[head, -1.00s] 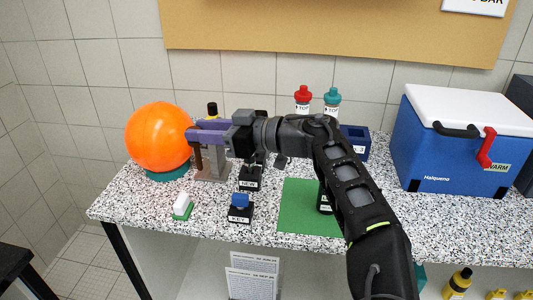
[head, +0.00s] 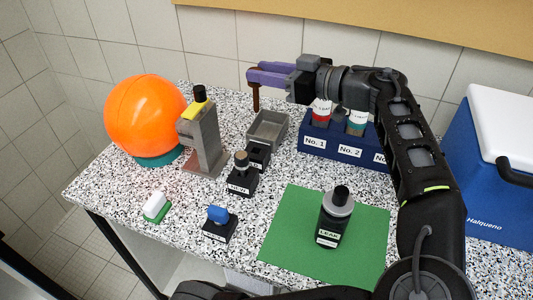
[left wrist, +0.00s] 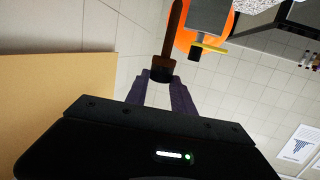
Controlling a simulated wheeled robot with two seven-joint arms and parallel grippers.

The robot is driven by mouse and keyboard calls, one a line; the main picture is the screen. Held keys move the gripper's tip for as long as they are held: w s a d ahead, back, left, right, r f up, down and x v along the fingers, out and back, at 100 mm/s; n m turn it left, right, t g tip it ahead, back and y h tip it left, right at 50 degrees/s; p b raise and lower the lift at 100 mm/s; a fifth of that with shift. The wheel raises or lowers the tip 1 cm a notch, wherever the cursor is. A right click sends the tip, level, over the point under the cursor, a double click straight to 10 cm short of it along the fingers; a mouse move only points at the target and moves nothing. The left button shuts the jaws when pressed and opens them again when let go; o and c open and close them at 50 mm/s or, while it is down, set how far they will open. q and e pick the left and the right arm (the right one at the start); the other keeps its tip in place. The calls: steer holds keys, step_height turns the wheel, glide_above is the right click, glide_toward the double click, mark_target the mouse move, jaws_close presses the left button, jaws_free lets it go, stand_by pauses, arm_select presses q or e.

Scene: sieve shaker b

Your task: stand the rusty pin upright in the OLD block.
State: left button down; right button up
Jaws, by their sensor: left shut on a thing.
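My left gripper (head: 268,78) has purple fingers shut on the rusty pin (head: 256,99), a brown rod that hangs upright below the fingertips, clear of the worktop. The left wrist view shows the pin (left wrist: 174,32) with its dark head between the fingers (left wrist: 161,84). A small black block (head: 258,157) stands behind the NEW block (head: 241,182). Its label is partly hidden but seems to be OLD. The NEW block has a round grey-brown top piece in it. The gripper is above and behind both blocks. My right gripper is not in view.
A grey tray (head: 268,130) lies below the gripper, beside the blue numbered rack (head: 345,148). A grey stand (head: 205,140) with a yellow piece and an orange ball (head: 145,115) are left. A LEAK bottle (head: 335,218) stands on the green mat (head: 285,225). A blue-topped block (head: 219,225) is in front.

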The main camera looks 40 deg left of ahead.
mark_target(256, 98)
arm_select(q)
steer(key=f, duration=0.2)
steer(key=f+b, duration=0.1)
steer(key=f, duration=0.3)
steer(key=shift+s+f+b, duration=0.25)
steer(key=shift+s+b, duration=0.05)
steer(key=shift+b, duration=0.1)
step_height(256, 98, down, 6)
steer(key=shift+p, duration=0.3)
steer(key=shift+f, duration=0.1)
steer(key=shift+f, duration=1.85)
steer(key=c, duration=1.1)
jaws_free()
